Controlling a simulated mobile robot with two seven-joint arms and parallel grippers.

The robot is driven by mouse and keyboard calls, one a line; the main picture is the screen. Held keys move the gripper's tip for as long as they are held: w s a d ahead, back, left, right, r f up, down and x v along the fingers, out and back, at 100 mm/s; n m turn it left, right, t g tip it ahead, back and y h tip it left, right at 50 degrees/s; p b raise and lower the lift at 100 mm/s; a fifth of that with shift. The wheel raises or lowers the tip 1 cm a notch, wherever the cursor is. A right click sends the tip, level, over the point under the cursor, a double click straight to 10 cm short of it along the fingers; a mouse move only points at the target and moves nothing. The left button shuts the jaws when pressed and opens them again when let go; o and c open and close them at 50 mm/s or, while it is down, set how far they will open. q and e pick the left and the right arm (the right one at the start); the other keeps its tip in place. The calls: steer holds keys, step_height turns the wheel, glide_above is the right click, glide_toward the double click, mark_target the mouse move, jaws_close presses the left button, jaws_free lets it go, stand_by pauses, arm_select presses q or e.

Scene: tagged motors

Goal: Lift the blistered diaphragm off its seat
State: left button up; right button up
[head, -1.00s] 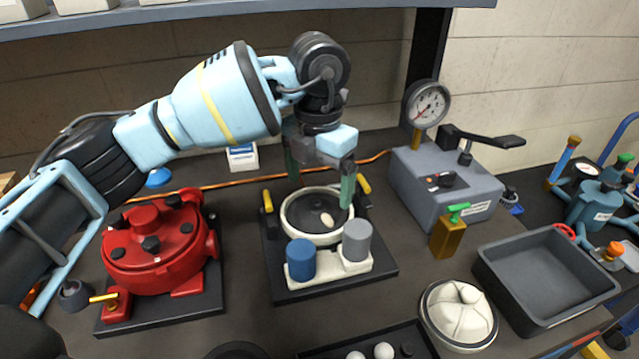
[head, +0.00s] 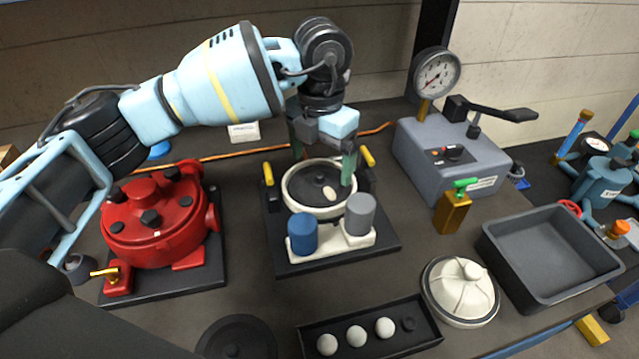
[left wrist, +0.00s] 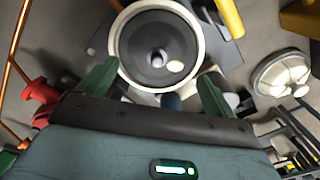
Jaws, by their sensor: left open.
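The diaphragm (head: 309,188) is a dark round disc inside the cream ring of its seat (head: 291,204). A pale oval blister (head: 329,193) shows on it, right of a small dark centre knob. The diaphragm also shows in the left wrist view (left wrist: 140,50), with the blister (left wrist: 176,66) near its lower right. My left gripper (head: 324,167) is open, its green fingers pointing down at the seat, one at its back left and one at its right. In the left wrist view, the fingers (left wrist: 157,88) lie either side of the ring's near edge, with nothing between them gripped. My right gripper is out of view.
Blue (head: 302,234) and grey (head: 359,214) cylinders stand just in front of the seat. A red housing (head: 160,220) is at left, a gauge box (head: 450,155) at back right. A cream domed cover (head: 460,290), an empty grey tray (head: 548,250) and a black ball tray (head: 440,340) lie in front and right.

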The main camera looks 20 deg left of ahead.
mark_target(319, 175)
arm_select(q)
steer(key=f, duration=0.4)
steer(key=shift+w+a, duration=0.2)
